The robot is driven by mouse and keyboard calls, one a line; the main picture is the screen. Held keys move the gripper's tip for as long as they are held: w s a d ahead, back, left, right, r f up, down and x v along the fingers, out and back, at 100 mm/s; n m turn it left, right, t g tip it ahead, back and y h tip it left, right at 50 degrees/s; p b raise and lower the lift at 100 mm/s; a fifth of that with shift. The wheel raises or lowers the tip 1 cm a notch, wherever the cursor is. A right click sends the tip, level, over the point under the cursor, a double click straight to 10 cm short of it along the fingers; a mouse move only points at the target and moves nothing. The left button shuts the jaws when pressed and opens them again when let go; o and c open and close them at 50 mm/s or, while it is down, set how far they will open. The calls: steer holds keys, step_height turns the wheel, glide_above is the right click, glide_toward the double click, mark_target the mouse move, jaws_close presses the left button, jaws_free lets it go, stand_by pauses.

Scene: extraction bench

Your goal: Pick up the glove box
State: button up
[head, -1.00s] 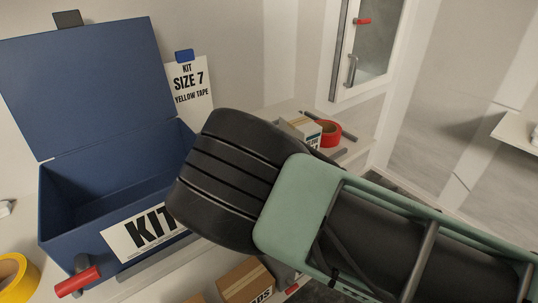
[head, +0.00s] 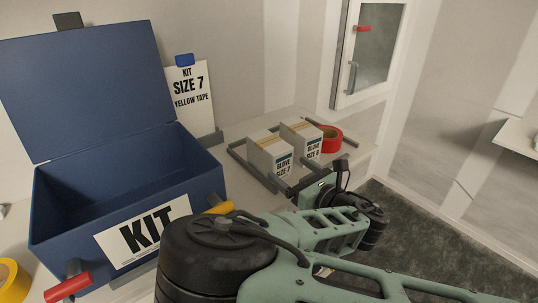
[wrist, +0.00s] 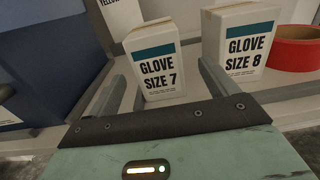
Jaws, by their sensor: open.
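Two white glove boxes stand side by side on the bench at the back. The glove box marked size 7 (wrist: 158,65) is upright on the left, with a teal band; it also shows in the head view (head: 270,156). The glove box marked size 8 (wrist: 238,45) is to its right, and shows in the head view (head: 302,138). My gripper (wrist: 161,72) is open and empty. Its two fingers point toward the size 7 box, one to each side in the wrist view. I cannot tell whether they touch it.
An open, empty-looking blue kit box (head: 200,180) stands at the left. A card (head: 189,95) behind it reads kit size 7, yellow tape. A red tape roll (head: 331,139) is right of the boxes. A yellow roll (head: 10,283) is at lower left. Grey rails (head: 252,171) flank the boxes.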

mark_target(284, 165)
steer(key=x, duration=0.3)
steer(key=shift+w+a+p, duration=0.15)
steer(key=shift+w+p, duration=0.05)
steer(key=shift+p, duration=0.15)
steer(key=p+x, duration=0.1)
steer(key=x, duration=0.1)
steer(key=r+p+x, duration=0.1)
steer(key=x, duration=0.1)
steer(key=shift+w+a, duration=0.15)
steer(key=shift+a, duration=0.1)
steer(key=shift+w+a+f, duration=0.15)
steer(key=shift+w+a, duration=0.1)
steer(key=shift+w, duration=0.05)
steer(key=c, duration=1.3)
